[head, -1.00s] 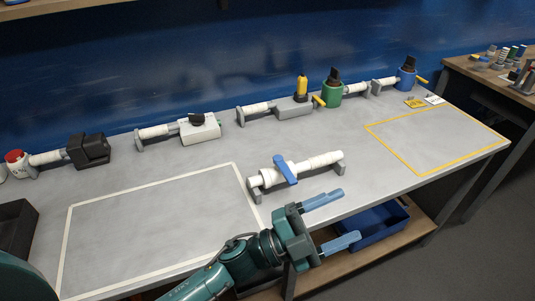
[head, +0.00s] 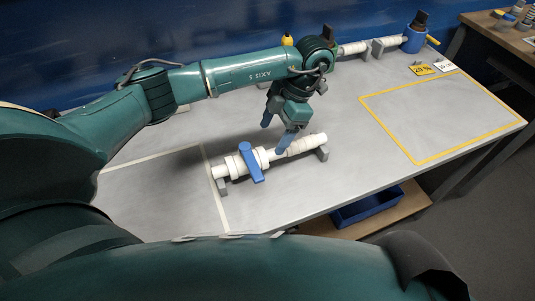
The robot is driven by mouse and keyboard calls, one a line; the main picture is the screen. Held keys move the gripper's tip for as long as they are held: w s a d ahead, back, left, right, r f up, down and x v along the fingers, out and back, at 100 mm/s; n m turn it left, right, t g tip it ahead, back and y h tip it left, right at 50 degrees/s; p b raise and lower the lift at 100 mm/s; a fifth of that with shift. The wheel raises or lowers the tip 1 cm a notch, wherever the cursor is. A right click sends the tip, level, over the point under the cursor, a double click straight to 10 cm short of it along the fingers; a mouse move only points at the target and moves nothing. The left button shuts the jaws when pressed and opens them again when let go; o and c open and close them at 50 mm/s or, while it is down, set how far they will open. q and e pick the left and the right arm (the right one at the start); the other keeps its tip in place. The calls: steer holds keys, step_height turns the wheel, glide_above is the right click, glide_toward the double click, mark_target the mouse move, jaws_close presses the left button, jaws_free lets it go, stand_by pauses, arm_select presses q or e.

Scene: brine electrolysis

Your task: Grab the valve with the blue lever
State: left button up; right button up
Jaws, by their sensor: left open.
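The valve with the blue lever (head: 251,163) is a white pipe fitting lying on two grey supports near the middle of the table's front part. Its blue lever stands across the pipe. The other finger is farther back, behind the pipe. My right gripper is not in view.
A yellow-outlined area (head: 461,77) at the right is empty. A white-outlined area (head: 224,215) lies left. A blue bin (head: 367,206) sits below the table. My left arm hides much of the back row.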

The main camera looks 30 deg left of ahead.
mark_target(263, 161)
arm_select(q)
steer(key=x, duration=0.4)
steer(key=shift+s+f, duration=0.1)
steer(key=shift+f, duration=0.2)
steer(key=shift+d+x, duration=0.2)
steer(key=shift+x, duration=1.1)
steer(key=shift+d+x, duration=0.15)
steer(key=shift+x, duration=1.15)
steer(key=shift+s, duration=0.15)
steer(key=shift+c, duration=0.4)
steer(key=c, duration=1.2)
